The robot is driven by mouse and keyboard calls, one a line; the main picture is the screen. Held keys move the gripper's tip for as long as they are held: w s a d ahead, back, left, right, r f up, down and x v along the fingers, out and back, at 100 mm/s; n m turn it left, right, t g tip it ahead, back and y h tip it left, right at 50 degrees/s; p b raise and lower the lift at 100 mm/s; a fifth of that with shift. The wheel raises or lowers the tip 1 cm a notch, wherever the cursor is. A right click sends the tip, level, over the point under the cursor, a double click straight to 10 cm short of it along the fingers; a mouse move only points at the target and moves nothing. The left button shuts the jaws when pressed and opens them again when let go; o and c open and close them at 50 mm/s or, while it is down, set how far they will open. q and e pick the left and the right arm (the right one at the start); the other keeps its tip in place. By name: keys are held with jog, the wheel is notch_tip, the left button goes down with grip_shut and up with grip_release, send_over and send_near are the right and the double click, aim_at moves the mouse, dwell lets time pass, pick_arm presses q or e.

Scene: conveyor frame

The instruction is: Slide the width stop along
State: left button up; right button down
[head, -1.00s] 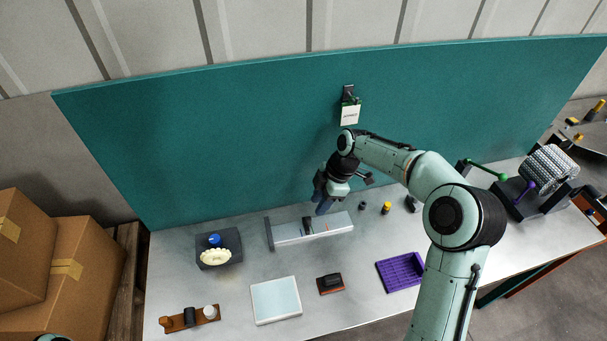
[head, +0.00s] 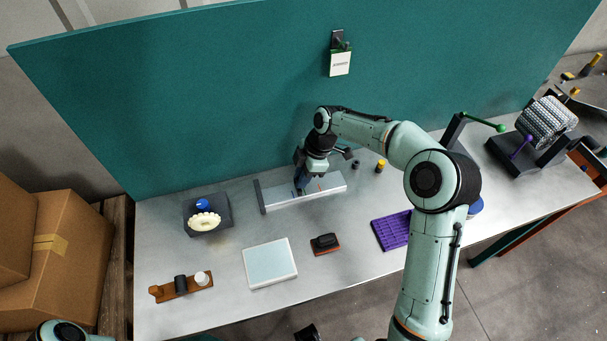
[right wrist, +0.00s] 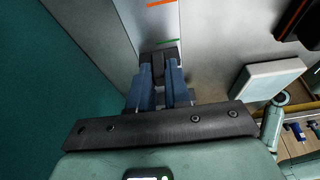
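A pale grey metal rail (head: 332,183) lies on the bench near the teal back panel, with a dark upright end plate at its left. The width stop (right wrist: 158,55) is a small dark block across the rail. My right gripper (right wrist: 161,68) is down at it, its blue fingers reaching the block, which partly hides between them. Whether they press on it does not show. In the head view my right gripper (head: 301,183) covers most of the stop. A green line lies beside the stop and an orange line farther along. A dark part at the bottom edge may be my left gripper; its fingers are unclear.
A dark tray with a cream scalloped ring (head: 203,222) stands left of the rail. A pale flat pad (head: 270,264), a dark brush-like block (head: 324,244) and a purple tray (head: 391,231) lie nearer the front. A small card (head: 340,64) hangs on the panel.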

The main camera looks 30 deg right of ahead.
jog(key=shift+s+d+r+p, duration=0.15)
jog(key=shift+s+d+p, duration=0.05)
jog(key=shift+d, duration=0.9)
jog(key=shift+s+d+r+p, duration=0.1)
jog(key=shift+s+d+p, duration=0.15)
jog(key=shift+d, duration=0.8)
jog(key=shift+s+d+r+p, duration=0.15)
jog(key=shift+d+p, duration=0.05)
jog(key=shift+d, duration=0.9)
jog(key=c, duration=1)
grip_release()
pick_arm(q)
jog(key=shift+w+r, duration=0.2)
jog(key=shift+r, duration=0.5)
pick_arm(e)
jog(key=shift+s+a+f, duration=0.1)
pick_arm(q)
jog(key=shift+w+r+p, duration=0.4)
jog(key=shift+r+p, duration=0.3)
jog(key=shift+r, duration=0.1)
pick_arm(e)
jog(key=v, duration=1.3)
jog(key=shift+r, duration=0.2)
pick_arm(q)
jog(key=shift+s, duration=0.1)
pick_arm(e)
jog(key=shift+s, duration=0.15)
